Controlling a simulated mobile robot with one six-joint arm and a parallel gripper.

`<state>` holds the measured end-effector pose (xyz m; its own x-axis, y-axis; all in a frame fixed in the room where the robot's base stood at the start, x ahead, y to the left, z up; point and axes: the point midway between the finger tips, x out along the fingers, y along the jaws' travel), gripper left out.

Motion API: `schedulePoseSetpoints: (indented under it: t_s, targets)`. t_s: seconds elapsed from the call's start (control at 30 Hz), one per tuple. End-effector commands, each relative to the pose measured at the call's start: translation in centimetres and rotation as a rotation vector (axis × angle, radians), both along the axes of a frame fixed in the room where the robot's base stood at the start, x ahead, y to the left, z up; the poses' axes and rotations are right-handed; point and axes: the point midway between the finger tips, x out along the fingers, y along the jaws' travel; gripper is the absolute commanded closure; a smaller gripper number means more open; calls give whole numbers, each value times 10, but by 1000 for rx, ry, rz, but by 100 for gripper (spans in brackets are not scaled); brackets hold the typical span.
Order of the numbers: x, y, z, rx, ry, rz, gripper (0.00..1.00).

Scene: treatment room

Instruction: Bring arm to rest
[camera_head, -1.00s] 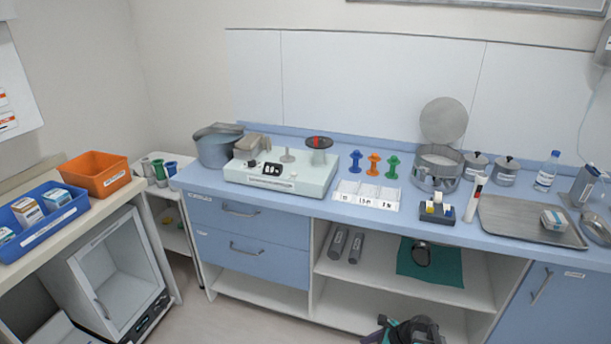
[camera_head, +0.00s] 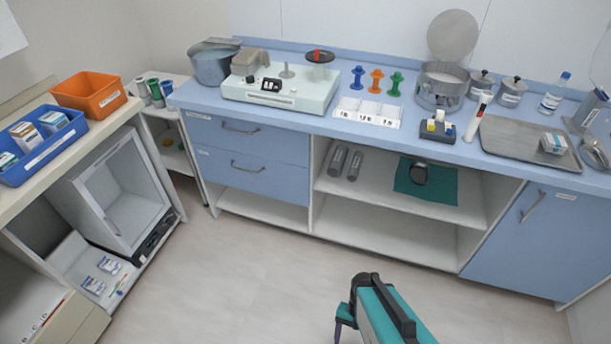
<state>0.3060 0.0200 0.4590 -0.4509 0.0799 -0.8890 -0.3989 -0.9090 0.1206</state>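A teal and dark part of my arm (camera_head: 385,315) shows at the bottom of the head view, right of centre. It is in front of the floor and clear of the counter. No gripper fingers can be made out, so whether anything is held is hidden.
The blue counter (camera_head: 300,122) carries a pale device (camera_head: 270,97), coloured stands, a steel drum (camera_head: 440,88) and a metal tray (camera_head: 500,140). An open cabinet (camera_head: 120,200) and blue bin (camera_head: 70,140) are on the left. Bare floor (camera_head: 260,270) lies between.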

Motion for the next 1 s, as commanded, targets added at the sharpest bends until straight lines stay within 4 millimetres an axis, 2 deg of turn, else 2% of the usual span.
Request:
schedulePoseSetpoints:
  t_s: [0.2, 0.4, 1.0]
  targets:
    - [-6, -19, 4, 57, 9, 276, 30]
    - [-7, -21, 4, 117, 10, 399, 30]
    - [-7, -20, 4, 129, 8, 418, 30]
